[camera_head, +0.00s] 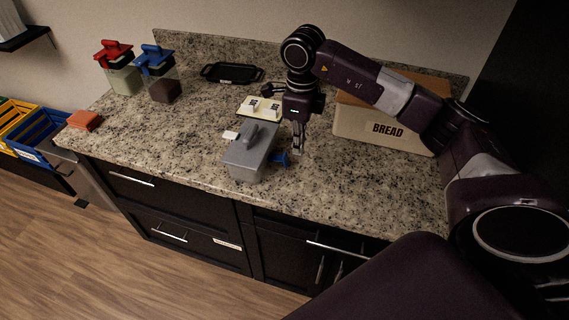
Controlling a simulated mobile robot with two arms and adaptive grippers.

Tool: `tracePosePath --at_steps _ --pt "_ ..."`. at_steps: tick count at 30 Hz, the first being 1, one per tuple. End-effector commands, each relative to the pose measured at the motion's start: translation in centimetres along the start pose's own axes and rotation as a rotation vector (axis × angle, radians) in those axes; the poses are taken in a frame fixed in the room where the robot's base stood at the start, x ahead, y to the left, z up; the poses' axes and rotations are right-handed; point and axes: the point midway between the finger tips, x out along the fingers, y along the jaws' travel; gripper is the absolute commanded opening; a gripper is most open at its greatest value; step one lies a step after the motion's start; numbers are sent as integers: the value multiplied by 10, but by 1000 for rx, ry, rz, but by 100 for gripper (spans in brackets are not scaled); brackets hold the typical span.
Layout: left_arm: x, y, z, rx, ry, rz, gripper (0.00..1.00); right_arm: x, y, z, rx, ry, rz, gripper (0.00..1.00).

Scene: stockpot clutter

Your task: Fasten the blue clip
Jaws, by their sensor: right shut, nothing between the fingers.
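The blue clip (282,159) sticks out from the right side of a grey lidded container (247,158) near the counter's front edge. A white clip (230,135) sticks out at the container's left side. The grey lid has a raised handle on top. My right gripper (299,151) points down just to the right of the container, close to the blue clip. It is shut and empty. I cannot tell whether it touches the clip. My left gripper is not in view.
A bread box (385,132) stands behind my right arm. A light board with white pieces (260,108) lies behind the container. A black tray (232,73), red-lidded jar (121,77), blue-lidded jar (160,83) and orange block (85,120) stand farther left. The counter left of the container is clear.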

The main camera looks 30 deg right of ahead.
Motion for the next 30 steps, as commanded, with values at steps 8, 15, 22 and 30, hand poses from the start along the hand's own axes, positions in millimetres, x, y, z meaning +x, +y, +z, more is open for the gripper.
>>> tracePosePath --at_steps 8,15,22,30 --pt "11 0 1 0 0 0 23 13 0 5 1 0 0 0" --pt "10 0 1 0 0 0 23 13 0 10 0 -1 0 0" --pt "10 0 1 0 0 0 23 13 0 17 1 -1 0 0" --pt "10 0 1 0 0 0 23 13 0 25 0 0 1 0"
